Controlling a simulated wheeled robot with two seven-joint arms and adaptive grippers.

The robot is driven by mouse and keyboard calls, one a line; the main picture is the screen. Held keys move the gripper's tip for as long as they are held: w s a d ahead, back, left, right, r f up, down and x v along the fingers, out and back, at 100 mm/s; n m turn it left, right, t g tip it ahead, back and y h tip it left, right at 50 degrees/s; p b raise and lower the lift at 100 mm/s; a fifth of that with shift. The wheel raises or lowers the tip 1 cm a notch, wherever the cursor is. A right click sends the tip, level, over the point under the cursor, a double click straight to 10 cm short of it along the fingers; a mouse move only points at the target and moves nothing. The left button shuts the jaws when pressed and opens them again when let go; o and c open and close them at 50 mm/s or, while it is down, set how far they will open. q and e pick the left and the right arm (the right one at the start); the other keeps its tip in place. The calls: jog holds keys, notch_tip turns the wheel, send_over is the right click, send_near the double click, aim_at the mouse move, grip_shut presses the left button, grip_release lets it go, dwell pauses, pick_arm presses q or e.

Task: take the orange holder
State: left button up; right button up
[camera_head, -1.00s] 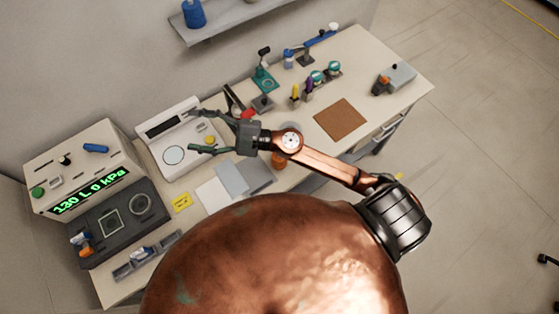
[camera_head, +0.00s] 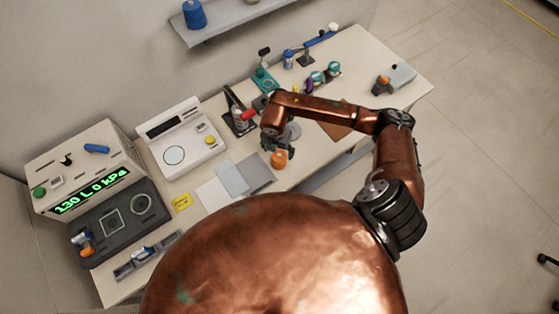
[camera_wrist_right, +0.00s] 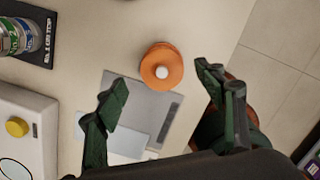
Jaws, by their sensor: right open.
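The orange holder (camera_head: 279,159) stands near the front edge of the bench, right of the grey sheet. In the right wrist view it is a round orange piece (camera_wrist_right: 157,54) with a small white knob on top. My right gripper (camera_head: 272,145) points down close over it, partly hidden under my forearm in the head view. In the wrist view the open green fingers of the right gripper (camera_wrist_right: 161,79) lie on either side of the holder's line, apart from it, with nothing between them in grip. My left gripper is not in view.
A white balance (camera_head: 181,142) stands left, with grey sheets (camera_head: 231,179) before it. A display box (camera_head: 82,165) is farther left. Behind the gripper is a dark mat with jars (camera_wrist_right: 38,30). A brown mat (camera_head: 337,130) lies right, partly under my arm.

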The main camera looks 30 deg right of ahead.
aim_at(279, 156)
jog(key=f+p, duration=0.1)
jog(key=f, duration=0.4)
jog(key=shift+d, duration=0.2)
jog(key=shift+c, duration=0.2)
grip_shut()
dwell(0.4)
jog(key=shift+w, duration=0.1)
